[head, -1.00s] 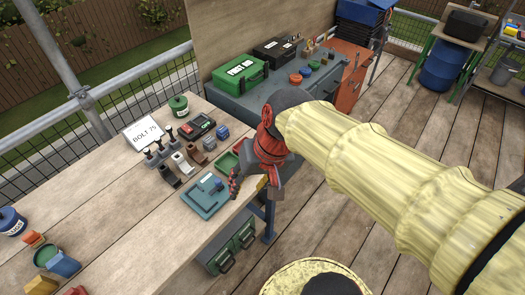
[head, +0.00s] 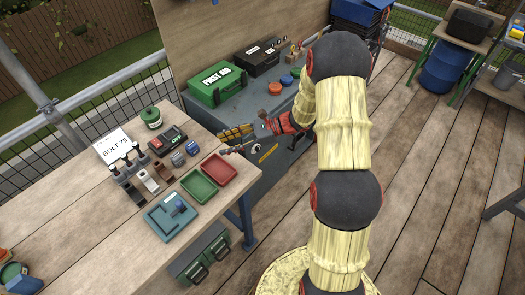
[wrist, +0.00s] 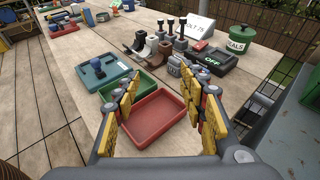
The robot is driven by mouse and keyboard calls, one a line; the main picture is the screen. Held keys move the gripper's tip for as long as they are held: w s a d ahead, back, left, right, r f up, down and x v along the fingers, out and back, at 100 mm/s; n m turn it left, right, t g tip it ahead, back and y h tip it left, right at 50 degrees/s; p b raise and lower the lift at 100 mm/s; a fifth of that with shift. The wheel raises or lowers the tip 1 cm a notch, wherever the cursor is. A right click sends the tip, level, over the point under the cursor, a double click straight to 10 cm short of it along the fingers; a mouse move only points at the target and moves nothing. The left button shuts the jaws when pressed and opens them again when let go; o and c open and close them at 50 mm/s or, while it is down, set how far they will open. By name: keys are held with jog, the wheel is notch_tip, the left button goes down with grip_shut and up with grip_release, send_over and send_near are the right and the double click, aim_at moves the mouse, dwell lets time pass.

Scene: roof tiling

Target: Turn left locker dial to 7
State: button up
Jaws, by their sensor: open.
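No dial with readable numbers shows. Two small blue-grey blocks (head: 178,159) (head: 192,148) sit side by side on the bench, behind the trays; whether they are dials I cannot tell. Green lockers or drawers (head: 200,262) with dark handles hang under the bench; no dial on them can be made out. My gripper (head: 238,142) is open and empty, near the bench's right end. In the wrist view my gripper (wrist: 165,85) has its yellow-padded fingers spread, with the red tray (wrist: 158,108) between and beyond them. The blocks show past the right finger, partly hidden.
A grey cabinet with a first aid case (head: 219,82) stands behind.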

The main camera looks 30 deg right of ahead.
jog(key=w+d+f+m+t, duration=0.1)
jog(key=f, duration=0.1)
jog(key=w+d+f+m+t, duration=0.1)
jog(key=d+m, duration=0.1)
jog(key=w+d+f+m+t, duration=0.1)
jog(key=d+f, duration=0.1)
jog(key=shift+w+f+m+p, duration=0.2)
jog(key=shift+f+m+p, duration=0.1)
jog(key=shift+f+p, duration=0.1)
jog(key=w+d+f+m+t+h+p, duration=0.1)
jog(key=w+d+f+m+t+h, duration=0.1)
jog(key=d+f+m+t, duration=0.55)
jog(key=m+t+h+p, duration=0.1)
jog(key=m+t+h, duration=0.1)
jog(key=m+h, duration=0.55)
send_near(259, 150)
jog(key=w, duration=0.1)
jog(key=shift+y, duration=0.45)
jog(key=x, duration=0.7)
jog(key=shift+w+d+f+b, duration=0.15)
jog(key=shift+d+f+b, duration=0.05)
jog(key=shift+b, duration=0.1)
jog(key=shift+c, duration=0.2)
grip_shut()
